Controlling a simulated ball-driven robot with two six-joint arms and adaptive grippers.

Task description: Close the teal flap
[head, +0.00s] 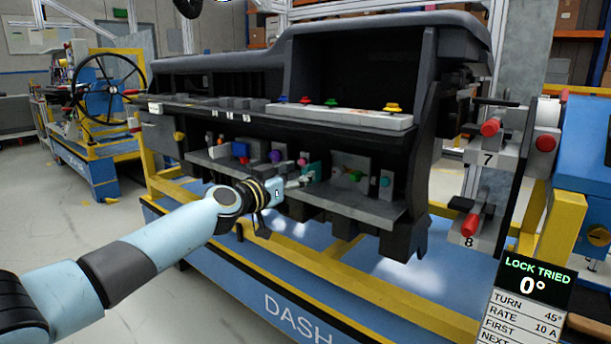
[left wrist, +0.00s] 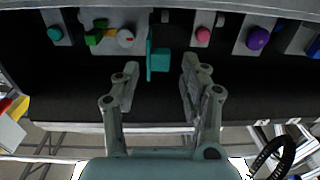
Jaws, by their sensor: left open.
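The teal flap (head: 312,170) is on the lower shelf of the dashboard module, right of the purple knob. In the left wrist view the teal flap (left wrist: 158,60) shows as a thin upright plate with a small block at its side, standing out from its panel. My left gripper (head: 299,183) reaches in over the shelf's front edge, close to the flap. In the left wrist view the left gripper (left wrist: 160,78) is open, its fingers spread with nothing between them. The flap lies just beyond the fingertips; I cannot tell whether they touch. My right gripper is out of view.
A purple knob (head: 276,156), a pink knob (left wrist: 203,35), a green block (head: 355,175) and a teal knob (head: 384,181) sit on nearby panels. A ledge with colored knobs (head: 340,116) runs above. A display (head: 533,283) reads "LOCK TRIED 0°".

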